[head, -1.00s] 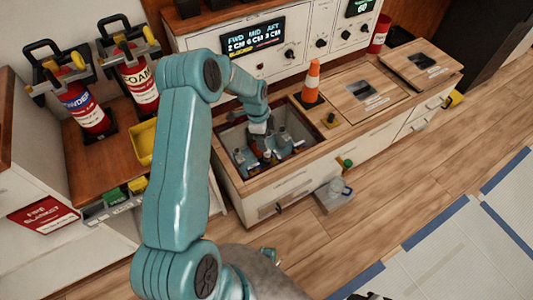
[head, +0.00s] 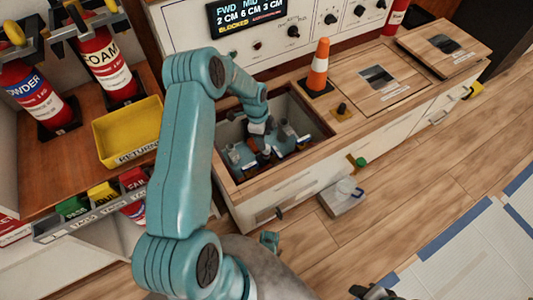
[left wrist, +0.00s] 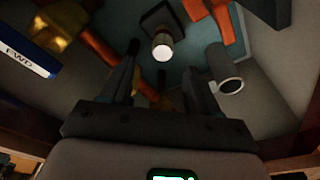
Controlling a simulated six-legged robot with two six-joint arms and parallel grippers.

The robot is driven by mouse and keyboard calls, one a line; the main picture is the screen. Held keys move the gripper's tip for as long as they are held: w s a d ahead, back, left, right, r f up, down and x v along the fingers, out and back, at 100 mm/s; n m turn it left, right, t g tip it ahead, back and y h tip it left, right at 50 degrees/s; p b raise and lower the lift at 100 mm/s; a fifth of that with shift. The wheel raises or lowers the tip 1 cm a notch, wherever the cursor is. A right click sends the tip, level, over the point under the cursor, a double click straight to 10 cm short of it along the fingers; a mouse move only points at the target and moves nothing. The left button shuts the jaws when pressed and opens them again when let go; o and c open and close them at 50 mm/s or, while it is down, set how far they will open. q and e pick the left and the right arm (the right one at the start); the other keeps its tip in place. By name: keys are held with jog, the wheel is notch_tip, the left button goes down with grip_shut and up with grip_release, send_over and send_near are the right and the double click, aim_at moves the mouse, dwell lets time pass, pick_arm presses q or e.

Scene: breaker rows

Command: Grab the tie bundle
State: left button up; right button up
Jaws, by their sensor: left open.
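My left gripper (head: 262,148) reaches down into the open compartment (head: 225,180) of the wooden-topped bench. In the left wrist view its dark fingers (left wrist: 160,72) stand apart with nothing seen held between them. Ahead of them is a blue-grey floor with a short white-ended post (left wrist: 163,46) on a dark square base. Orange strips (left wrist: 102,52) lie left of the fingers, and another orange piece (left wrist: 224,24) is at the upper right. A yellow piece (left wrist: 60,22) is at the upper left. The view is dark, and I cannot tell which piece is the tie bundle.
A grey tube (left wrist: 225,70) stands close right of the fingers, and a blue-and-white FWD label (left wrist: 24,50) is at left. An orange cone (head: 318,66) stands beside the opening. A yellow return tray (head: 128,130) is at left. A grey block (head: 341,197) is near the bench front.

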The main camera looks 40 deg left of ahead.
pick_arm(q)
jog(key=f, duration=0.3)
jog(key=f+b, duration=0.1)
jog(key=shift+w+d+f, duration=0.1)
jog(key=shift+d+f, duration=0.1)
jog(key=shift+d, duration=0.15)
jog(key=f+b, duration=0.1)
jog(key=f, duration=0.2)
jog(key=f+b, duration=0.1)
jog(key=f, duration=0.1)
jog(key=shift+w+f+b, duration=0.1)
jog(key=shift+w+b, duration=0.2)
jog(key=shift+b, duration=0.05)
jog(key=shift+d, duration=0.1)
jog(key=c, duration=1.1)
